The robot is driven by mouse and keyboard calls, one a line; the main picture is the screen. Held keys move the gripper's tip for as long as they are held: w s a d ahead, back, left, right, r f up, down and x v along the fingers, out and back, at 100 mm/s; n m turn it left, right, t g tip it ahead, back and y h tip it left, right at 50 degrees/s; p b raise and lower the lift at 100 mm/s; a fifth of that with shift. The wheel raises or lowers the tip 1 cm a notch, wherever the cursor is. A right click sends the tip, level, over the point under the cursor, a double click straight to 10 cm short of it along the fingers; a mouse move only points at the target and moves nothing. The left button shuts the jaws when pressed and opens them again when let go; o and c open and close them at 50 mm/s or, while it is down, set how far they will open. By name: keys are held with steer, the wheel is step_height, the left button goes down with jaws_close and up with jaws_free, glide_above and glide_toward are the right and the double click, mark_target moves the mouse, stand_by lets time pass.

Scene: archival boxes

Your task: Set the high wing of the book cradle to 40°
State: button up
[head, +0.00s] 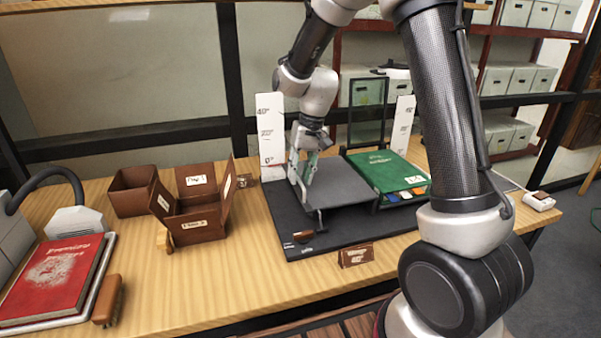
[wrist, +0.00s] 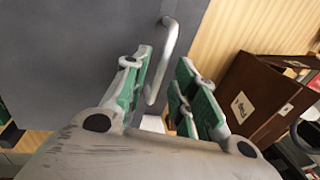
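The book cradle has a dark base (head: 350,234) on the table. Its grey left wing (head: 345,184) lies at a low tilt. A green book (head: 378,168) rests on the right side. Tall white angle scales (head: 270,140) stand behind the wings; I cannot read the exact wing angle. My gripper (head: 303,168) is at the wing's left edge. In the wrist view my gripper (wrist: 165,92) is open, with the metal handle (wrist: 166,48) of the grey panel (wrist: 95,45) between its fingers, nearer the left finger. The handle's lower end is partly hidden.
A small brown card (head: 355,255) stands in front of the cradle. Brown open boxes (head: 199,223) stand to the left. A red book (head: 52,279) lies on a stand at far left. A white device (head: 539,201) sits at the right table end.

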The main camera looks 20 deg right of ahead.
jaws_close()
steer(key=shift+d+r+y, duration=0.35)
steer(key=shift+r+y, duration=0.05)
steer(key=shift+r, duration=0.4)
steer(key=d+r+y, duration=0.5)
steer(key=r, duration=0.2)
steer(key=shift+d+r, duration=0.2)
steer(key=shift+r, duration=0.1)
steer(key=shift+o, duration=1.3)
jaws_free()
steer(key=shift+a, duration=0.1)
steer(key=v, duration=1.2)
